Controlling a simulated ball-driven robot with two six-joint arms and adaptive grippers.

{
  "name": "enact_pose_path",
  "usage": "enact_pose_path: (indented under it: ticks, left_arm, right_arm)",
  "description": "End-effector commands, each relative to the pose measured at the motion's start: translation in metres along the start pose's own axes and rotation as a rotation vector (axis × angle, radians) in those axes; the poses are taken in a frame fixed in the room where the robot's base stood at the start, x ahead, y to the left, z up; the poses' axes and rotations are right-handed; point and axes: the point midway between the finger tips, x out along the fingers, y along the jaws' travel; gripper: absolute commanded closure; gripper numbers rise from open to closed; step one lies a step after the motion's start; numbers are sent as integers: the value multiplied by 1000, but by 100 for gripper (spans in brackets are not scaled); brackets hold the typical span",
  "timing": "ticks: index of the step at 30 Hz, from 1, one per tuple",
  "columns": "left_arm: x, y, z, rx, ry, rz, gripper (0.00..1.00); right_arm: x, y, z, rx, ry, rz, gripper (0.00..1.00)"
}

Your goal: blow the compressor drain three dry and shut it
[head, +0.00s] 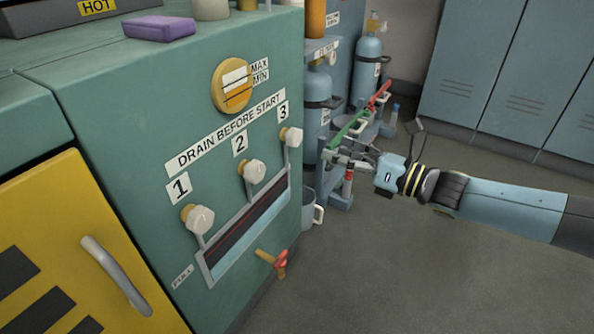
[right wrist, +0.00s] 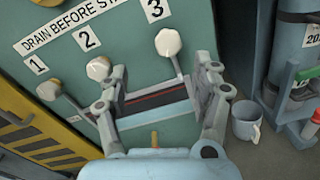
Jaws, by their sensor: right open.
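The compressor is a green cabinet (head: 140,110) marked DRAIN BEFORE START. Drain three (head: 292,137) is a pale knob on a stem under the label 3. It also shows in the right wrist view (right wrist: 168,42), beyond my fingers. The knobs of drain one (head: 198,219) and drain two (head: 254,171) stand to its left, above a long framed slot. I cannot tell whether drain three is open or shut. My right gripper (head: 347,158) is open and empty, apart from the knob and to its right in the head view. My left gripper is not in view.
A red-handled tap (head: 275,261) sticks out below the slot. A pale mug (head: 309,210) stands at the cabinet's right side. Blue gas cylinders (head: 368,68) stand behind my right gripper. Lockers (head: 500,85) line the back. The floor at front right is clear.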

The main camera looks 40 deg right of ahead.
Motion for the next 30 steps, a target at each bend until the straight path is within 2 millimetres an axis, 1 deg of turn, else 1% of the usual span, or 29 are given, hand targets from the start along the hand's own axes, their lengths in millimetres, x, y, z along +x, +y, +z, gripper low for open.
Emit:
enact_pose_path:
  ticks: [1,2,6,8,11,14,18,21,24,27,30]
  left_arm:
    - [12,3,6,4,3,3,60]
    - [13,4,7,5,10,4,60]
    - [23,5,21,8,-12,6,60]
    - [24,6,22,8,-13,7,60]
    - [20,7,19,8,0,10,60]
    - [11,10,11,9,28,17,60]
    - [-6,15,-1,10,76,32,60]
    - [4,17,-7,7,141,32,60]
    - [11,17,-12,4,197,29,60]
    - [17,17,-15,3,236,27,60]
    - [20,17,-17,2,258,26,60]
  right_arm:
    - [4,-7,-15,-24,10,25,34]
    - [6,-9,-14,-36,11,36,34]
    - [10,-19,-16,-63,20,46,34]
    - [13,-19,-16,-64,19,47,34]
    - [22,-19,-16,-64,16,48,34]
    - [37,-18,-17,-63,16,46,34]
    - [67,-18,-20,-62,16,45,34]
    - [87,-17,-20,-61,17,44,34]
    - [102,-16,-18,-61,16,44,34]
    - [112,-15,-16,-60,16,43,34]
    - [117,-15,-16,-59,16,42,34]
